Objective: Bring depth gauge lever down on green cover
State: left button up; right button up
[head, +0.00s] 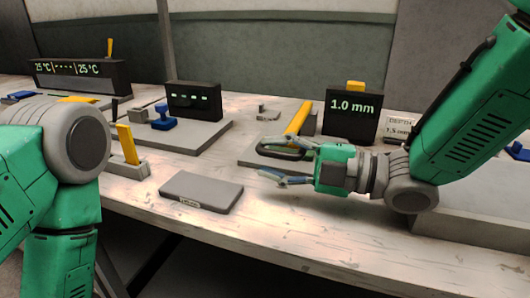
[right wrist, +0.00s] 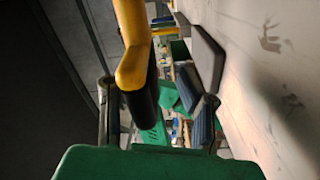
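The depth gauge has a dark display box (head: 352,118) reading 1.0 mm. Its yellow lever (head: 300,117) stands tilted on a grey base (head: 248,154). My right gripper (head: 262,161) is open, its fingers apart at the front of that base, just below the lever. In the right wrist view the lever (right wrist: 130,60) reaches down between the fingers, nearer the left one; it does not look gripped. Whether a finger touches it I cannot tell. I cannot make out a green cover; the area under the lever is partly hidden by the gripper. My left gripper is out of view.
A sign (head: 402,127) reads DEPTH, 1.5 mm. A flat grey block (head: 201,191) lies on the bench front. At left stand a dark display box (head: 193,97), a blue stamp-like piece (head: 163,119), a yellow lever (head: 127,144) and a temperature unit (head: 78,75).

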jog(key=shift+d, duration=0.1)
jog(key=shift+w+a+r, duration=0.1)
jog(key=shift+a+r, duration=0.1)
jog(key=r, duration=0.4)
jog(key=shift+a, duration=0.35)
jog(key=r, duration=0.2)
jog(key=d+r, duration=0.1)
jog(key=r, duration=0.2)
jog(key=shift+d+r, duration=0.2)
jog(key=shift+r, duration=0.1)
jog(key=shift+a, duration=0.1)
